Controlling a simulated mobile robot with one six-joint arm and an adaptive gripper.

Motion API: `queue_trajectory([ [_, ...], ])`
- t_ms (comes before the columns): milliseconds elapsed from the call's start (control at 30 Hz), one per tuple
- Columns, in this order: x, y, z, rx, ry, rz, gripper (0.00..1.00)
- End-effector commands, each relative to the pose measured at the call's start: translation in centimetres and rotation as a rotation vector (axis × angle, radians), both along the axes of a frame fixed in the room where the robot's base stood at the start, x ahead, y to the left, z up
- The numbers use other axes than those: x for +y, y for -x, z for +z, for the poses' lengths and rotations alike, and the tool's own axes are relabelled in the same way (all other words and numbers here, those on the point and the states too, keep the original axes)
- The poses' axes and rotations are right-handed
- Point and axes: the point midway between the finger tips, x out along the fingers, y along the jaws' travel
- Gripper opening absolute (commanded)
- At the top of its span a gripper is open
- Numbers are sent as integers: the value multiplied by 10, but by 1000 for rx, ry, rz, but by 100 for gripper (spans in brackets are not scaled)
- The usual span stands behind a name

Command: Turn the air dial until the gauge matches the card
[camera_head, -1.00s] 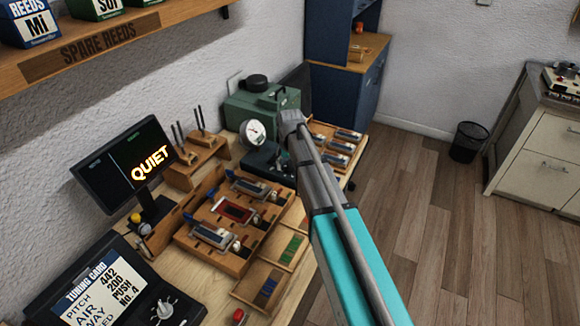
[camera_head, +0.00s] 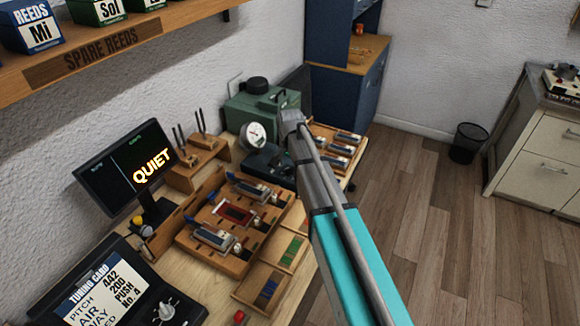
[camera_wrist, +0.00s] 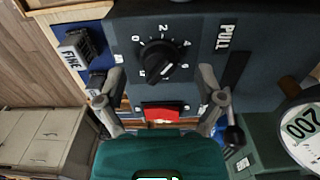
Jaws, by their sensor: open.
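In the wrist view a round black dial (camera_wrist: 160,61) with white numbers around it sits on a dark grey panel; I cannot read its setting surely. My gripper (camera_wrist: 161,72) is open, with one finger on each side of the dial's lower part; contact cannot be told. The tuning card (camera_head: 92,298) at lower left shows 442, 200, PUSH and No. 4.
A red switch (camera_wrist: 162,113) sits just below the dial, between my fingers. A PULL label and a dark lever (camera_wrist: 233,130) are to the right, a FINE block (camera_wrist: 76,47) to the left. A monitor (camera_head: 128,165) reads QUIET. A wooden reed tray (camera_head: 232,220) fills the bench middle.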

Motion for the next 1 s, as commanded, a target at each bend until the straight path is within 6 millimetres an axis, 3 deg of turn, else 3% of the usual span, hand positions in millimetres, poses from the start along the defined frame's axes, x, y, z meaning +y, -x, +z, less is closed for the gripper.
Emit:
queue_trajectory([
  [33,0,0,10,0,0,1,88],
  [1000,0,0,90,0,0,3,88],
])
